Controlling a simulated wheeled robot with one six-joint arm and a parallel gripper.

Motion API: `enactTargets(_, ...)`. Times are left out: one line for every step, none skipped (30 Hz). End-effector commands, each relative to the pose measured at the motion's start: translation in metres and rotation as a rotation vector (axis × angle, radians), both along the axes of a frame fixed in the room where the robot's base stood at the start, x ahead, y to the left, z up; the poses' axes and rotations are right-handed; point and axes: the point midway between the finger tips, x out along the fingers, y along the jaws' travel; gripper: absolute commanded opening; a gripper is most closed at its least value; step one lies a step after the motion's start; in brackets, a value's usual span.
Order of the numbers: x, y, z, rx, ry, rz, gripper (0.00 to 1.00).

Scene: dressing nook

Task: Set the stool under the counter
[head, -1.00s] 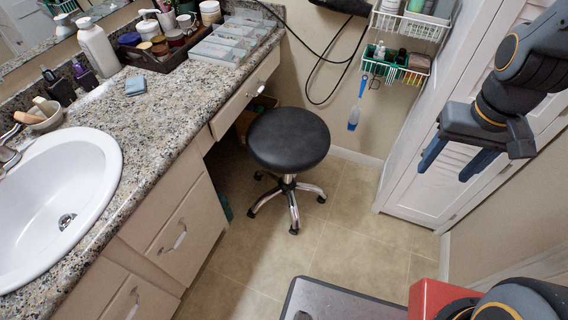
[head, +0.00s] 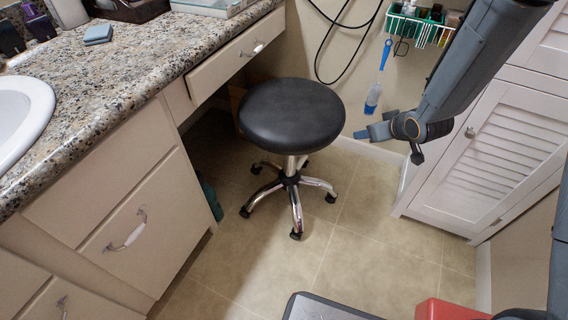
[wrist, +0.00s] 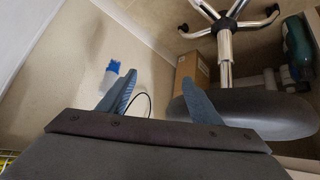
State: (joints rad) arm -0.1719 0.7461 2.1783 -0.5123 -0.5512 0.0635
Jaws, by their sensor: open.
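The stool (head: 291,117) has a round black seat, a chrome column and a five-star base on casters. It stands upright on the floor in front of the opening beneath the counter (head: 130,68), with its seat's left side close to the drawer front. The counter has a speckled granite top. My gripper (head: 390,146) is open and empty to the right of the seat, apart from it in the head view. In the wrist view, my gripper (wrist: 158,90) has its two blue-grey fingers spread, with the seat (wrist: 265,112) to the right, partly behind one finger.
A louvred white cabinet (head: 500,150) stands at the right. A cardboard box (wrist: 190,72) and a green bottle (wrist: 298,42) lie in the space under the counter. Tiled floor before the stool is clear.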

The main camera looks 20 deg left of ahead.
Motion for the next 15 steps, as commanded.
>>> enactTargets(0.008, 0.014, -0.033, 0.023, -0.017, 0.033, 0.58)
enactTargets(0.011, 0.022, -0.046, 0.039, -0.028, 0.054, 0.58)
enactTargets(0.015, 0.033, -0.061, 0.062, -0.045, 0.082, 0.58)
enactTargets(0.018, 0.041, -0.073, 0.080, -0.058, 0.103, 0.58)
enactTargets(0.020, 0.050, -0.085, 0.098, -0.069, 0.123, 0.58)
enactTargets(0.022, 0.061, -0.101, 0.123, -0.084, 0.151, 0.58)
enactTargets(0.023, 0.069, -0.113, 0.142, -0.095, 0.171, 0.58)
enactTargets(0.024, 0.077, -0.124, 0.163, -0.106, 0.192, 0.58)
enactTargets(0.024, 0.088, -0.140, 0.190, -0.119, 0.219, 0.58)
enactTargets(0.024, 0.096, -0.151, 0.211, -0.128, 0.238, 0.58)
enactTargets(0.023, 0.104, -0.162, 0.233, -0.138, 0.259, 0.58)
enactTargets(0.022, 0.114, -0.178, 0.263, -0.148, 0.284, 0.58)
enactTargets(0.020, 0.121, -0.189, 0.286, -0.154, 0.303, 0.58)
enactTargets(0.019, 0.128, -0.200, 0.309, -0.162, 0.321, 0.58)
enactTargets(0.016, 0.137, -0.215, 0.340, -0.170, 0.346, 0.58)
